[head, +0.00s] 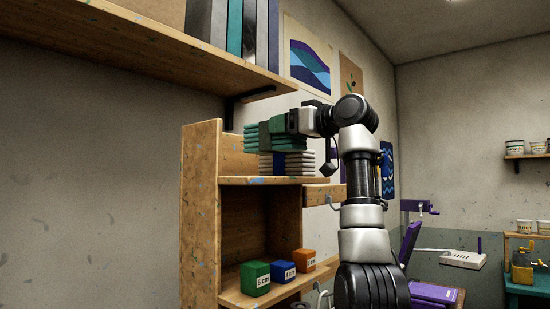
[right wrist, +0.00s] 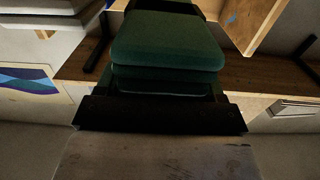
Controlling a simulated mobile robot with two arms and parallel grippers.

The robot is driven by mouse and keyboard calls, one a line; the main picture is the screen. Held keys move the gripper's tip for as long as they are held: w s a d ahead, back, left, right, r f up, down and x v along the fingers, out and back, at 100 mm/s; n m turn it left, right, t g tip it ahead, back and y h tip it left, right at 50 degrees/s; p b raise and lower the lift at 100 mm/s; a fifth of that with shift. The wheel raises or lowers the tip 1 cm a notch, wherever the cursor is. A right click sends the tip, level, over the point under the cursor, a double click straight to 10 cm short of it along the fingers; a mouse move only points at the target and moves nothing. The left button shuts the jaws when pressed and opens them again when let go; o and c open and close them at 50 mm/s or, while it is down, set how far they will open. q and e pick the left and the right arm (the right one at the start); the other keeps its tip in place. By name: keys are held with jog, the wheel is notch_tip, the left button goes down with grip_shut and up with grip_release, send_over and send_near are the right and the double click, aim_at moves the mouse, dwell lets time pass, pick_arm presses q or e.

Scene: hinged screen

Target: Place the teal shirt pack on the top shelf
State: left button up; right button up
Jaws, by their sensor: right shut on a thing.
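The teal shirt pack (head: 277,124) is a dark green folded stack with a dark band. It is in my right gripper (head: 294,121), which is shut on its right end. The pack is over the top shelf (head: 240,181) of the wooden unit, at the upper part of a pile of folded packs. I cannot tell whether it rests on them. In the right wrist view the teal pack (right wrist: 167,42) reaches away from the right gripper (right wrist: 160,100). My left gripper is not in view.
A pale pack with a blue band (head: 303,163) lies on the top shelf, with greenish folded layers above it. Green (head: 255,278), blue (head: 283,271) and orange (head: 304,260) labelled blocks stand on the lower shelf. A wall shelf (head: 140,45) with binders overhangs at the upper left.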

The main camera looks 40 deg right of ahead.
aim_at(276, 151)
jog(key=w+a+f, duration=0.1)
jog(key=w+f, duration=0.1)
jog(key=shift+w+a, duration=0.4)
jog(key=f, duration=0.1)
jog(key=s+f, duration=0.1)
jog(key=f, duration=0.1)
jog(key=shift+d+f, duration=0.1)
jog(key=shift+f, duration=0.05)
jog(key=shift+w+f, duration=0.15)
jog(key=shift+w, duration=0.1)
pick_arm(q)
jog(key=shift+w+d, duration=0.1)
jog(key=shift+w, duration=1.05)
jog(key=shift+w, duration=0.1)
pick_arm(e)
jog(key=shift+s, duration=0.1)
jog(key=shift+f, duration=0.15)
jog(key=o, duration=0.7)
jog(key=shift+s, duration=0.1)
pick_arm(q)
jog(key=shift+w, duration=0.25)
pick_arm(e)
jog(key=shift+o, duration=1.4)
